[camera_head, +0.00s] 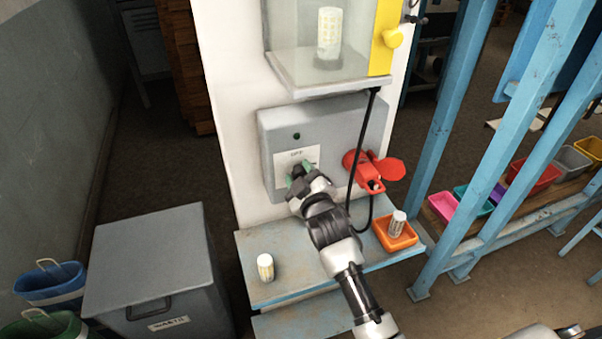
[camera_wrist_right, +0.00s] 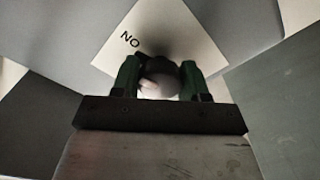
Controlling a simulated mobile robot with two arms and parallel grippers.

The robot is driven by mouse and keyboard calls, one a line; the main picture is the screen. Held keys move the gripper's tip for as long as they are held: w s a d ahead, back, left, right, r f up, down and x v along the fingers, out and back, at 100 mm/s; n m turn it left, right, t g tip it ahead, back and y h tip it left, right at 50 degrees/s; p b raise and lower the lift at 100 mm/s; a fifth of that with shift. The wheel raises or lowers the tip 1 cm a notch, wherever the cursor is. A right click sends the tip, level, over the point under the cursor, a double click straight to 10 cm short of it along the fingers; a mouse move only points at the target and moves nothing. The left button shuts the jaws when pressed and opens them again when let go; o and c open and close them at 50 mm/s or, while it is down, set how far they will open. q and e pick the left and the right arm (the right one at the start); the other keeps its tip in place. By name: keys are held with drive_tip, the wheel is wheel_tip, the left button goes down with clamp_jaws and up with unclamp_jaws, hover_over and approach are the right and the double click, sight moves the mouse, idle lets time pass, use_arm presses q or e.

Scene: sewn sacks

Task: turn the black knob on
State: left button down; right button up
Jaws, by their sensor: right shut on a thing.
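The black knob (camera_wrist_right: 160,78) sits on a white label (camera_head: 311,156) on the front of a grey box (camera_head: 330,128). In the wrist view it is a dark, blurred round shape between green fingers. My right gripper (camera_head: 299,178) is shut on it, fingers touching both sides; the wrist view shows this gripper (camera_wrist_right: 160,82) too. In the head view my gripper mostly hides the knob, so its pointer direction cannot be told. The label's upper line seems to read OFF; the wrist view shows letters like NO, perhaps ON upside down. My left gripper is not in view.
Right of the knob is a red lockout piece (camera_head: 371,171), with a black cable hanging close by. Below, a blue shelf (camera_head: 262,288) holds a pale cylinder (camera_head: 265,267) and an orange tray (camera_head: 397,241). A clear case (camera_head: 292,62) is above. Blue posts stand right.

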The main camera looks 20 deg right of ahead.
drive_tip(key=shift+f+m, duration=0.1)
drive_tip(key=shift+m, duration=1.1)
drive_tip(key=o, duration=0.9)
drive_tip(key=shift+o, duration=0.2)
drive_tip(key=s+b, duration=0.2)
drive_tip(key=s, duration=0.8)
drive_tip(key=shift+s+d+b, duration=0.15)
drive_tip(key=shift+s+b, duration=0.15)
drive_tip(key=shift+s, duration=0.1)
